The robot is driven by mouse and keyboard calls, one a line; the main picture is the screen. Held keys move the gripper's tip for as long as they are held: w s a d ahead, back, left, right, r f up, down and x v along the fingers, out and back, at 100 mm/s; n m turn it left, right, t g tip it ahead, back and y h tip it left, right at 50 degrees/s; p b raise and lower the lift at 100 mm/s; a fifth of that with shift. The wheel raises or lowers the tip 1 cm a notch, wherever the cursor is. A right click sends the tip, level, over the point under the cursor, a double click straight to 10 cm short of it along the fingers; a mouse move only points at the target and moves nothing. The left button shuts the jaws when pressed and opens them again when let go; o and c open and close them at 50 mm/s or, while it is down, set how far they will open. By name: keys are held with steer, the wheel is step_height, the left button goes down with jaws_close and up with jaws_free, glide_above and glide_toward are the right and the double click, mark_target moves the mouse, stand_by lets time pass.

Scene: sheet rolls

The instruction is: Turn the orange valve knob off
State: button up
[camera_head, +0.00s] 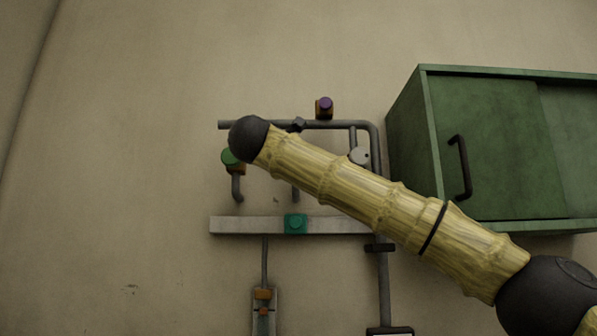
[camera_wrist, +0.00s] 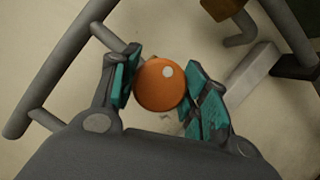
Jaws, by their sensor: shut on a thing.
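The orange valve knob (camera_wrist: 158,90) is round with a small pale spot and sits between the fingers in the wrist view. My gripper (camera_wrist: 162,80) is closed around it, with teal pads on both sides. The knob is on a short grey pipe stub. In the head view my arm's dark end joint and yellow link cover the knob and the gripper. The knob's marking or turn angle cannot be told.
In the head view, grey pipes (camera_head: 377,200) carry a green knob (camera_head: 229,157), a purple knob (camera_head: 325,104) and a grey round part (camera_head: 360,155). A pale bar (camera_head: 250,225) bears a teal block (camera_head: 295,223). A green cabinet (camera_head: 495,140) with a dark handle stands right.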

steer(key=shift+f+m+g+b, duration=0.1)
steer(key=shift+m+g+b, duration=0.6)
steer(key=shift+m+b, duration=0.7)
steer(key=shift+m, duration=0.4)
steer(key=o, duration=1)
steer(key=shift+d, duration=0.1)
steer(key=shift+s, duration=0.1)
steer(key=shift+v, duration=5.9)
